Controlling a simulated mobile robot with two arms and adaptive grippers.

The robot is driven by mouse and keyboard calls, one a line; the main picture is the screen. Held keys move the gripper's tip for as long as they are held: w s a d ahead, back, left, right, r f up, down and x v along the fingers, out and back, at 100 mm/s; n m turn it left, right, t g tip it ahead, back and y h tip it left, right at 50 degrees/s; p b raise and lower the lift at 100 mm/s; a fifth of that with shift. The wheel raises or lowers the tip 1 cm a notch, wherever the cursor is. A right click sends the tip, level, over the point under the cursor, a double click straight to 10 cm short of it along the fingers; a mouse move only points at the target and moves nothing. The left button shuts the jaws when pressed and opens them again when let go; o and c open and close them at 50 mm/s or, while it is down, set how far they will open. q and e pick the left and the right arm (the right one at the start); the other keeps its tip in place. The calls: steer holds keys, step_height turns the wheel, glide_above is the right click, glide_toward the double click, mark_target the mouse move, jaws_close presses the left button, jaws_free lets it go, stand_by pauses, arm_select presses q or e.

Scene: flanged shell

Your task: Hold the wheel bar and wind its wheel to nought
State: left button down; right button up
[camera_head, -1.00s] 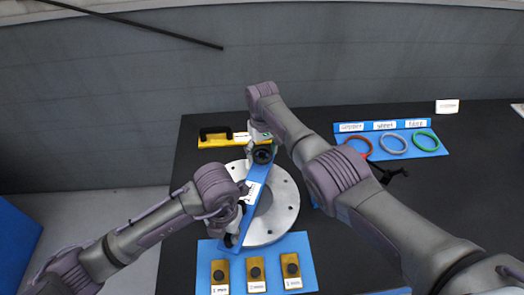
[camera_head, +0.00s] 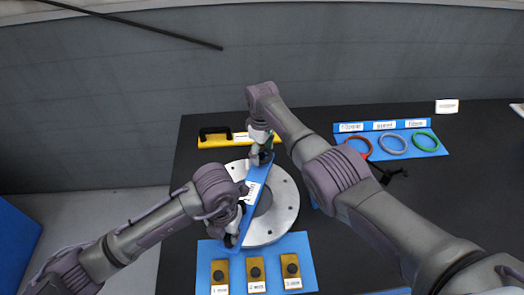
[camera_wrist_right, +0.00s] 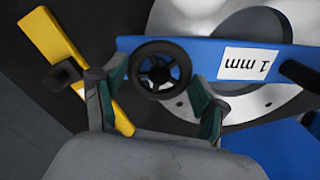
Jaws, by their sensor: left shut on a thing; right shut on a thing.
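The wheel bar (camera_head: 258,180) is a long blue bar lying slantwise across the round grey flange. It carries a white label reading 1 mm (camera_wrist_right: 250,64) and a black spoked wheel (camera_wrist_right: 160,69) near its far end. My left gripper (camera_head: 233,226) is shut on the bar's near end. My right gripper (camera_head: 261,156) is at the wheel at the far end. No scale or zero mark on the wheel is legible.
The flange (camera_head: 284,205) lies under the bar. A yellow bar with a black handle (camera_head: 214,138) lies behind it. A blue mat (camera_head: 310,262) with several brass blocks is in front. A blue board with red, grey and green rings (camera_head: 427,142) stands at right. My right arm crosses the table.

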mark_target(262, 154)
stand_by(0.3)
steer(key=o, duration=1.1)
steer(key=shift+o, duration=0.2)
step_height(262, 154, up, 12)
